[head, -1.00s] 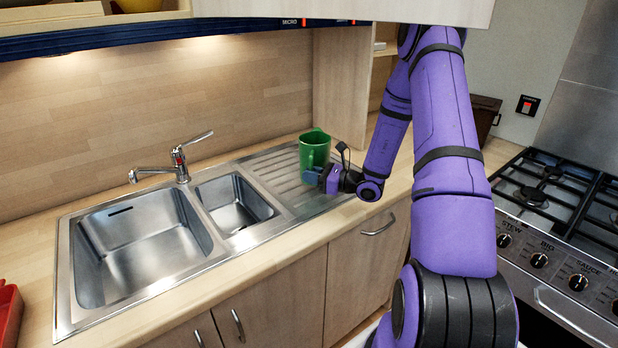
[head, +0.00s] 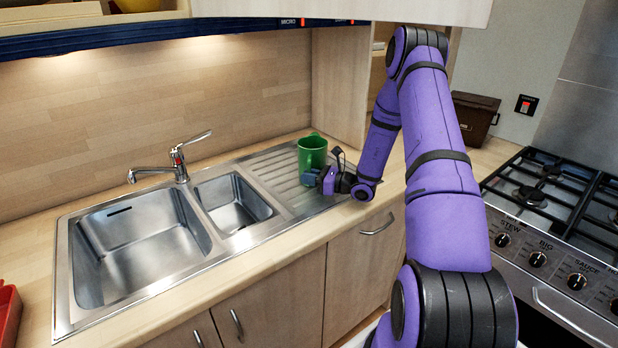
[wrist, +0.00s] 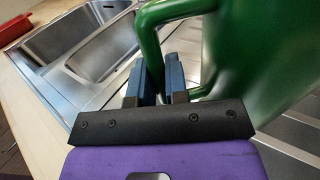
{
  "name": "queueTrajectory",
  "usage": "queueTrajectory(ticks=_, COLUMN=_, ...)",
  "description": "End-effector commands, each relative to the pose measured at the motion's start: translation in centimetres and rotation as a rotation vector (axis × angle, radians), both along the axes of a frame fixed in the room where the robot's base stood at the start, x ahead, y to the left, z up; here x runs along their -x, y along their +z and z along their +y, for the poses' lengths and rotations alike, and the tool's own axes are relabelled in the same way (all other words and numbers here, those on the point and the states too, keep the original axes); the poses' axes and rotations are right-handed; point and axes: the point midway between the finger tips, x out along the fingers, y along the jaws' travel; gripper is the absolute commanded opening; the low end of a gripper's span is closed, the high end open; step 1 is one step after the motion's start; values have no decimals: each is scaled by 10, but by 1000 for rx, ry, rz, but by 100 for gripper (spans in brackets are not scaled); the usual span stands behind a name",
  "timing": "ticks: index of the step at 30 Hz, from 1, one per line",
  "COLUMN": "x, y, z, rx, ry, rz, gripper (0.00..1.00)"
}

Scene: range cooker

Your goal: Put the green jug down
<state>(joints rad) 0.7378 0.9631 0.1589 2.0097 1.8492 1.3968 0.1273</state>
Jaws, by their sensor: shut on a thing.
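The green jug (head: 312,151) is upright at the ridged drainboard (head: 272,166), right of the sink bowls. In the head view I cannot tell whether its base touches the drainboard. My gripper (head: 311,178) is at the near side of the jug, low on it. In the wrist view the jug (wrist: 262,50) fills the upper right, and the two blue fingers of my gripper (wrist: 160,82) are shut on its handle (wrist: 150,42). The jug's base is hidden or out of frame there.
The large sink bowl (head: 135,245) and small bowl (head: 232,203) lie left of the drainboard, with a tap (head: 178,165) behind. A wooden side panel (head: 338,85) stands close behind the jug. The gas hob (head: 560,195) is at right. A red container (head: 8,315) is at far left.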

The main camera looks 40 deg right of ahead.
Motion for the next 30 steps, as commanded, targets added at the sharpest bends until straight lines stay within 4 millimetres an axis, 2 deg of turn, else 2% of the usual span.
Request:
queueTrajectory(ticks=4, x=0, y=-2, z=0, rx=0, ry=0, rz=-1, gripper=0)
queueTrajectory(ticks=5, x=0, y=-3, z=0, rx=0, ry=0, rz=0, gripper=19)
queueTrajectory(ticks=6, x=0, y=-3, z=0, rx=0, ry=0, rz=0, gripper=28)
queueTrajectory(ticks=8, x=0, y=-3, z=0, rx=0, ry=0, rz=0, gripper=40)
queueTrajectory(ticks=20, x=4, y=0, z=-4, rx=1, ry=-2, rz=1, gripper=40)
queueTrajectory(ticks=30, x=55, y=0, z=-40, rx=0, ry=-4, rz=1, gripper=40)
